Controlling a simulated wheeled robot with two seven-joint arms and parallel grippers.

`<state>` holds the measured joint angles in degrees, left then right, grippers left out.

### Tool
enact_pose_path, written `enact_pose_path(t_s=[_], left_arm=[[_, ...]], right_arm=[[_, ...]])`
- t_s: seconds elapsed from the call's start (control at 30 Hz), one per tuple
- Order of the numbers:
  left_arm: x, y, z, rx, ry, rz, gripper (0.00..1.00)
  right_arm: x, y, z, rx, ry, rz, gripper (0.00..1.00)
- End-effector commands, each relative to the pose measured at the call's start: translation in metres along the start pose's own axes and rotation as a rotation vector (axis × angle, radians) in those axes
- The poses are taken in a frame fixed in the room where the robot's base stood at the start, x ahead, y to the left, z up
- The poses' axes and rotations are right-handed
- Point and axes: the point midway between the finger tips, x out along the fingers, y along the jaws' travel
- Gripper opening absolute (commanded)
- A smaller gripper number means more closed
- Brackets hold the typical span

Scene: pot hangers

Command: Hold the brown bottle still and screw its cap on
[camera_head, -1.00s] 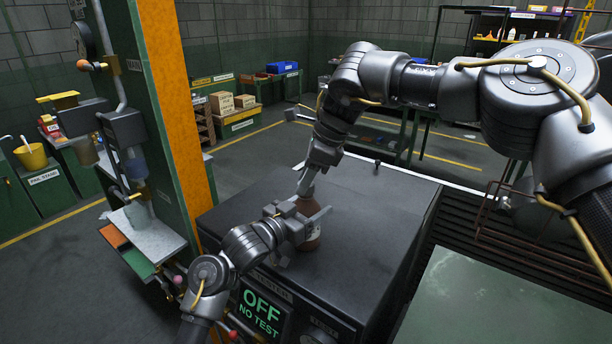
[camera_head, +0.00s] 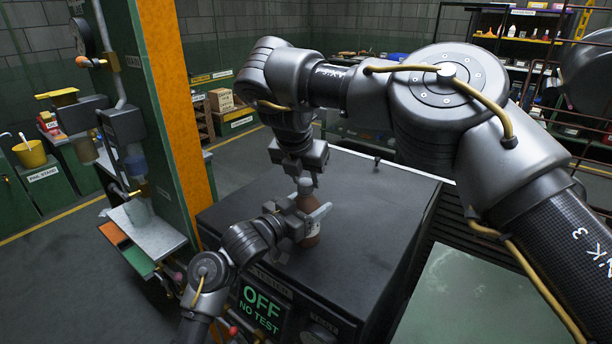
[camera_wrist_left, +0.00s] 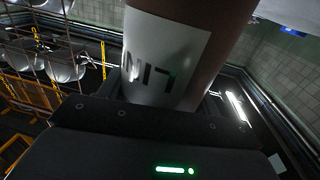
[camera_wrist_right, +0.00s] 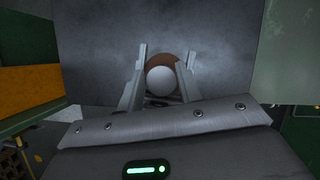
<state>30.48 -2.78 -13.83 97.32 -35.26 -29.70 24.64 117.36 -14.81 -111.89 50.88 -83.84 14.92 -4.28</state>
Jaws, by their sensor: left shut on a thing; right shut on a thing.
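The brown bottle (camera_head: 312,238) stands upright near the front of the dark machine top (camera_head: 355,225). My left gripper (camera_head: 303,218) is shut around its body from the left. In the left wrist view the bottle's white label (camera_wrist_left: 165,60) with dark letters fills the grip. My right gripper (camera_head: 304,184) points straight down over the bottle, shut on the pale cap (camera_wrist_right: 161,79) at the top. In the right wrist view the cap sits between the two fingers, with the brown bottle shoulder (camera_wrist_right: 162,59) behind it. How the cap sits on the neck is hidden.
The machine's front has a sign (camera_head: 262,309) reading OFF, NO TEST. A green and orange post (camera_head: 170,100) stands close on the left. The machine top behind and right of the bottle is clear. A green surface (camera_head: 470,300) lies at the right.

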Motion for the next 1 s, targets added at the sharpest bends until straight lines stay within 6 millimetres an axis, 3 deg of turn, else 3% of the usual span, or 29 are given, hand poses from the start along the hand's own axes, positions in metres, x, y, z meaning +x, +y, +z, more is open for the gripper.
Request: enact_pose_path(t_s=[0.13,0.4,0.43,0.6,0.87,1.0], left_arm=[[0.000,-0.001,0.001,0.000,-0.001,-0.002,0.00],[0.000,-0.001,0.000,-0.001,-0.001,-0.001,0.00],[0.000,-0.001,0.000,-0.001,-0.001,-0.001,0.00],[0.000,-0.001,0.001,-0.001,-0.001,-0.001,0.00],[0.000,-0.001,0.001,-0.001,-0.001,-0.001,0.00],[0.000,0.000,0.001,-0.001,-0.001,-0.001,0.00]], right_arm=[[-0.001,0.001,-0.001,0.085,-0.002,-0.032,0.15],[-0.001,0.000,0.000,0.092,0.000,-0.033,0.14],[-0.001,0.000,-0.001,0.092,0.000,-0.033,0.36],[-0.001,0.001,0.000,0.091,-0.001,-0.032,0.57],[-0.002,0.000,0.001,0.091,-0.002,-0.032,0.57],[-0.015,0.000,0.007,0.093,-0.005,-0.032,0.57]])
